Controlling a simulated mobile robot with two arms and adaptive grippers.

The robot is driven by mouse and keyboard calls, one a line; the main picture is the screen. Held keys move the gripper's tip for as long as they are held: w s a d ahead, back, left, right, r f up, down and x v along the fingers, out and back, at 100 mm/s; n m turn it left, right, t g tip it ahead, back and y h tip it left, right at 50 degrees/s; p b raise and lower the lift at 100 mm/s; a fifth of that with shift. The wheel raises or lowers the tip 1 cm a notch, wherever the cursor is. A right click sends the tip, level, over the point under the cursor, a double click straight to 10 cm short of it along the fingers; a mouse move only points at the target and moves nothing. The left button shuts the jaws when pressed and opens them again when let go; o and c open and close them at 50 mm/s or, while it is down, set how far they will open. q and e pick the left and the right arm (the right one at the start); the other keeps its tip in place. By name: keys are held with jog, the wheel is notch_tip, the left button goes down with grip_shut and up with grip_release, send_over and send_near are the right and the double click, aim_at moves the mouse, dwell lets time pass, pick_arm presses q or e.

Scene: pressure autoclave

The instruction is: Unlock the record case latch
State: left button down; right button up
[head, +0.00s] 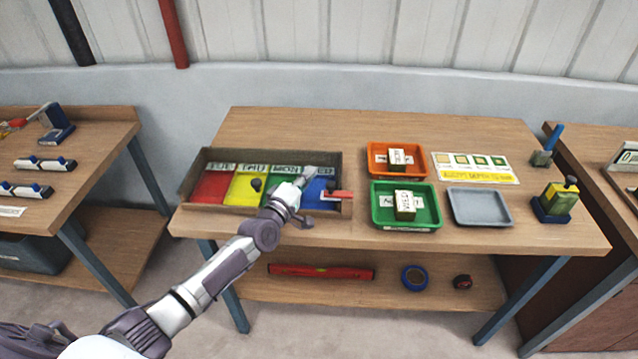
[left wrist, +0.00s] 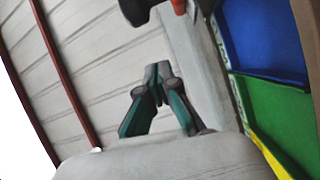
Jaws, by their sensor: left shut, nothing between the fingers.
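The record case (head: 182,190) is a brown open box at the left of the middle bench, with red, yellow, green and blue sections. A red lever-like part (head: 338,194), likely the latch, sticks out over its right end. My left gripper (head: 309,174) is shut and empty over the blue section, left of the red part. In the left wrist view my gripper (left wrist: 157,78) has its fingertips together. A dark part with a red piece (left wrist: 137,8) shows at the top edge there, apart from the fingertips. My arm hides part of the green section.
An orange tray (head: 412,173) and a green tray (head: 433,212) each hold a labelled block. A grey tray (head: 480,207) is empty. A black knob (head: 256,184) stands over the yellow section. The bench (head: 330,125) is clear behind the case.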

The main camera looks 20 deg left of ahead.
aim_at(319, 196)
pick_arm(q)
jog(key=d+p, duration=0.1)
jog(key=s+d+p, duration=0.1)
jog(key=shift+s+d+f, duration=0.1)
jog(key=shift+d, duration=0.3)
jog(key=shift+s+d+f, duration=0.2)
jog(key=shift+s+d, duration=0.05)
jog(key=shift+d, duration=0.15)
